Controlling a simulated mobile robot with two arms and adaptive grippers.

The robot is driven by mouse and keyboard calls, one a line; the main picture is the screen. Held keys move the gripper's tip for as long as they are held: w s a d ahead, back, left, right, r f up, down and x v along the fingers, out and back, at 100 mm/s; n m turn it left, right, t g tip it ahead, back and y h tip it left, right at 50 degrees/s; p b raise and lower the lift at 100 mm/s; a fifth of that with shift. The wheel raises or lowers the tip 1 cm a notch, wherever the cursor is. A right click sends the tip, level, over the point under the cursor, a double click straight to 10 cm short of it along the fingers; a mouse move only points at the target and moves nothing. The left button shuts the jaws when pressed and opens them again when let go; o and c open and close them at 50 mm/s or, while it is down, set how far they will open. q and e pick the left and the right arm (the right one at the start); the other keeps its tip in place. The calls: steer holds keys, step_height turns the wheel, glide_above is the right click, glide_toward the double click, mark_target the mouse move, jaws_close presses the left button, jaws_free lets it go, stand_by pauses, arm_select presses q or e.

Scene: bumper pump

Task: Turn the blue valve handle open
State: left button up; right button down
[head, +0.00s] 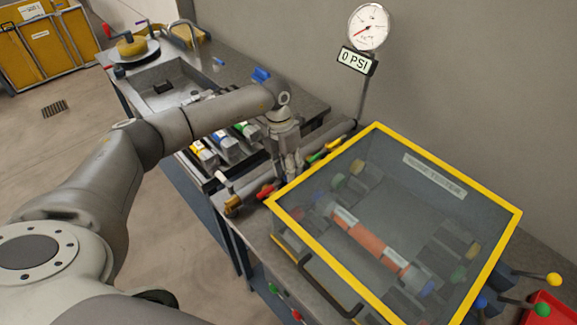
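My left gripper (291,165) points down at the pipe row beside the clear tester box. Its fingers are small and dark here, and I cannot tell whether they are open or shut. My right gripper is not in view.
The yellow-framed clear tester box (400,165) with a black handle stands close right of the gripper. A gauge (369,27) above a "0 PSI" sign (357,61) stands behind. Ball-ended levers, one with a yellow ball (554,280), stick out at lower right. Floor at left is open.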

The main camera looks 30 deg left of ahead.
arm_select(q)
jaws_close()
stand_by(0.5)
